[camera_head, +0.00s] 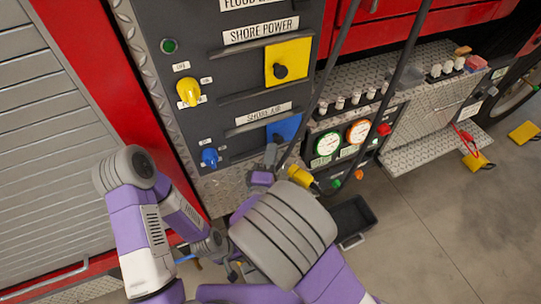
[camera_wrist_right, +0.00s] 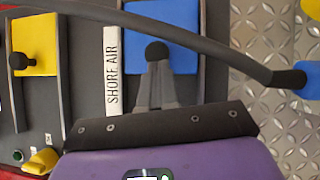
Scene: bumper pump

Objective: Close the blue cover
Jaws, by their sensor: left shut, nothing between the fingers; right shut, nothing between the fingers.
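The blue cover (camera_head: 285,128) is a flat square plate on the dark panel, beside the SHORE AIR label. A blue fitting (camera_head: 209,157) shows uncovered on the panel to its left. In the right wrist view the blue cover (camera_wrist_right: 180,30) has a round black knob (camera_wrist_right: 156,51). My right gripper (camera_wrist_right: 155,75) is shut and empty, with its tips right at the knob; contact is unclear. In the head view the right gripper (camera_head: 270,158) is just below the cover, which it partly hides. My left gripper (camera_head: 236,268) is low, shut and empty, away from the panel.
A yellow cover (camera_head: 288,62) and yellow fitting (camera_head: 189,91) sit higher on the panel. Gauges (camera_head: 328,143), a diamond-plate step (camera_head: 430,140) and a black bin (camera_head: 352,218) are to the right.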

